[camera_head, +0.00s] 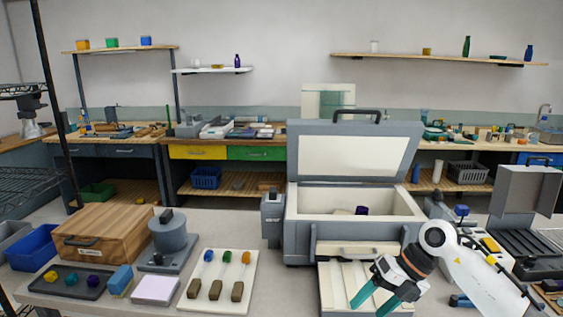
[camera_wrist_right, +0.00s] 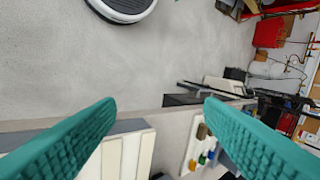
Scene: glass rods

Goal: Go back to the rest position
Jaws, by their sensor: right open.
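My right gripper (camera_head: 371,304) is open and empty, with its teal fingers spread in front of the open grey box (camera_head: 300,235). In the head view its fingertips overlap a pale slatted panel (camera_head: 334,283) at the box's front. In the right wrist view the two teal fingers (camera_wrist_right: 159,103) stand wide apart with nothing between them. A white board (camera_head: 218,302) left of the box carries rods with blue, green and orange ends and brown blocks; it also shows in the wrist view (camera_wrist_right: 187,160). My left gripper is not in view.
A dark purple piece (camera_head: 361,210) is inside the box, under its raised lid (camera_head: 350,155). A wooden box (camera_head: 110,235), a grey round device (camera_head: 170,235) and a dark tray (camera_head: 65,284) are at the left. Grey equipment (camera_head: 515,240) crowds the right, near my right arm.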

